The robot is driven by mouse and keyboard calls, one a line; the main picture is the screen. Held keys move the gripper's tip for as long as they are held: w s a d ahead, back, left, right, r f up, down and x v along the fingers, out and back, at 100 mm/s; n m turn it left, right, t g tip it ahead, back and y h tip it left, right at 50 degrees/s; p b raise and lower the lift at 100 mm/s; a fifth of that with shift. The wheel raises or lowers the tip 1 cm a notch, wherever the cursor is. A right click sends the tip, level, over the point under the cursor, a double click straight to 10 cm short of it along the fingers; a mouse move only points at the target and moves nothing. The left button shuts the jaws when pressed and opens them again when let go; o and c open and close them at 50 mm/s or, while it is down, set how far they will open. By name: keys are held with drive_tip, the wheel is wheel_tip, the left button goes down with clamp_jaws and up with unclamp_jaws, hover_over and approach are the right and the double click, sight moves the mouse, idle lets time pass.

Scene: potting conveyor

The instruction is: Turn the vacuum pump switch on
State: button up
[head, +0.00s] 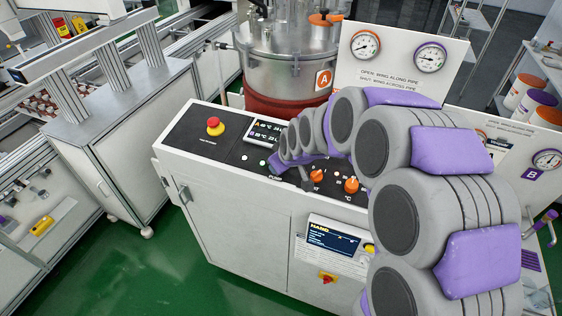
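My grey and purple arm reaches over the white control cabinet from the right. My gripper (306,182) is low over the black top panel (195,148), near the printed label that seems to read PUMP. Its fingers are small and dark against the panel, so whether they are open or shut does not show. I cannot pick out the vacuum pump switch; the gripper and wrist cover part of the panel there. Two orange knobs, one (317,175) just right of the gripper and one (351,185) farther right, are visible.
A red emergency button (215,126) and a small display (263,132) are on the panel's left. A steel vessel (285,60) with a red band stands behind. A white gauge board (398,58) rises behind my arm. Green floor lies left.

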drive_tip(key=shift+w+r, duration=0.15)
drive_tip(key=o, duration=1)
drive_tip(key=shift+a, duration=0.1)
drive_tip(key=shift+o, duration=0.2)
drive_tip(key=p+v, duration=0.2)
drive_tip(key=v, duration=1.5)
drive_tip(key=s+d+f+m+g+h, duration=0.1)
drive_tip(key=s+d+f+m+g, duration=0.1)
drive_tip(key=s, duration=0.8)
drive_tip(key=s+d+f+m+g+h+b, duration=0.1)
drive_tip(key=s+d+f+m+g, duration=0.2)
drive_tip(key=s, duration=0.8)
drive_tip(key=s+d+f+m+g+h, duration=0.1)
drive_tip(key=s+d+f+m+g, duration=0.1)
drive_tip(key=s+d, duration=0.4)
drive_tip(key=s+m, duration=0.1)
drive_tip(key=s, duration=0.3)
drive_tip(key=shift+s+d+f+m+g+b, duration=0.3)
drive_tip(key=shift+s+d+f+b, duration=0.05)
drive_tip(key=shift+s, duration=0.05)
